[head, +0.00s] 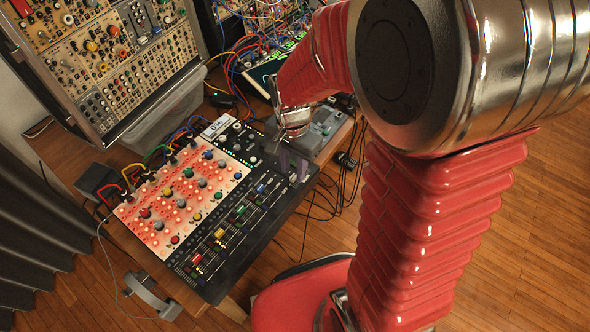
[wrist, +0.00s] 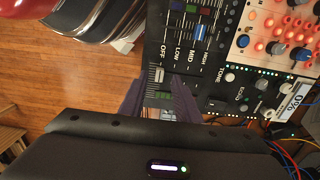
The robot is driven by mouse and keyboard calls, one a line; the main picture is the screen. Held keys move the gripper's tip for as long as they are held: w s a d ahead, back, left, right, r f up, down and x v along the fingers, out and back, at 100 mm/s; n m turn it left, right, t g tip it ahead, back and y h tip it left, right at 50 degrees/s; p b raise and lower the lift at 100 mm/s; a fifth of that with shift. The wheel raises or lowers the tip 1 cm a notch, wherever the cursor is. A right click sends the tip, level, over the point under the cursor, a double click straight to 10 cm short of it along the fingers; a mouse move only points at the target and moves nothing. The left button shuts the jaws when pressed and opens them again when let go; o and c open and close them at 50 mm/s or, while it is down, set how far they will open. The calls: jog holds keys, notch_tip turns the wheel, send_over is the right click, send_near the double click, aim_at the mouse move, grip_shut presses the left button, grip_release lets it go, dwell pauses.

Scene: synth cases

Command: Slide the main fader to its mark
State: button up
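The mixer's black fader panel (head: 232,232) lies on the table, and part of it shows in the wrist view (wrist: 205,82). A pale fader cap (wrist: 159,73), likely the main fader, sits near the panel's edge beside the printed OFF label (wrist: 165,49). LOW, MID and HIGH labels follow to the right. My gripper (head: 293,167) is over the panel's far right end. In the wrist view its two purple fingers (wrist: 157,86) are apart, on either side of the pale cap's line. I cannot tell whether they touch it. The fader's mark is not clear.
Other coloured fader caps (head: 219,234) sit close by in rows. A lit knob panel (head: 180,196) with patch cables adjoins the faders. A modular rack (head: 110,60) stands behind. A grey box (head: 322,130) lies beyond my gripper.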

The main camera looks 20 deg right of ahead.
jog(key=shift+f, duration=1.05)
jog(key=shift+c, duration=0.3)
grip_shut()
